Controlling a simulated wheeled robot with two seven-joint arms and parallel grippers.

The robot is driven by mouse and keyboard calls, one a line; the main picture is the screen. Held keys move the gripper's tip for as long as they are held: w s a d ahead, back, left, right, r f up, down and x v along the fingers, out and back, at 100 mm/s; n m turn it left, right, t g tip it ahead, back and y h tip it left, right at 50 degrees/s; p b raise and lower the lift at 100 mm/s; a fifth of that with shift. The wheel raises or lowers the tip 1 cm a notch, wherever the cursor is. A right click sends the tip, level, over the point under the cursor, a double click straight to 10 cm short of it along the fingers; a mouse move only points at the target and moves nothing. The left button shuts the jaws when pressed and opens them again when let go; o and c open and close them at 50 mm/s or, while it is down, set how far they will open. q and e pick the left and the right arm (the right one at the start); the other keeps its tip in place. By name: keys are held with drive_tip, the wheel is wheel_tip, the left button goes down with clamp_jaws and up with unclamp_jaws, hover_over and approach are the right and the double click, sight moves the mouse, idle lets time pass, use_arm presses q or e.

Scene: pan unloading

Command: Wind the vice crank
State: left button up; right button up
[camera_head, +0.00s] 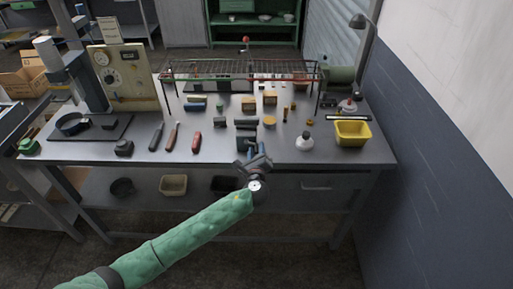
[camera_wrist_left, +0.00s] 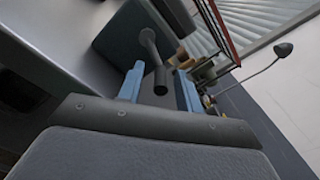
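The vice (camera_head: 246,124) is a small dark grey block near the front edge of the workbench, partly hidden by my gripper in the head view. In the left wrist view, the vice (camera_wrist_left: 120,42) is a blue-grey block with a crank (camera_wrist_left: 150,50), a grey arm ending in a dark cylindrical grip. My left gripper (camera_head: 256,153) is at the bench's front edge, just in front of the vice. Its two blue fingers (camera_wrist_left: 159,88) are apart, with the crank's grip between them and visible gaps on both sides. My right gripper is not in view.
A red-handled tool (camera_head: 196,142) and other hand tools lie left of the vice. A white flask-like item (camera_head: 304,142) and a yellow bin (camera_head: 352,132) stand to the right. A wire rack (camera_head: 240,70) spans the back. Small blocks lie behind the vice.

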use_arm(q)
drive_tip(key=shift+w, duration=0.2)
clamp_jaws()
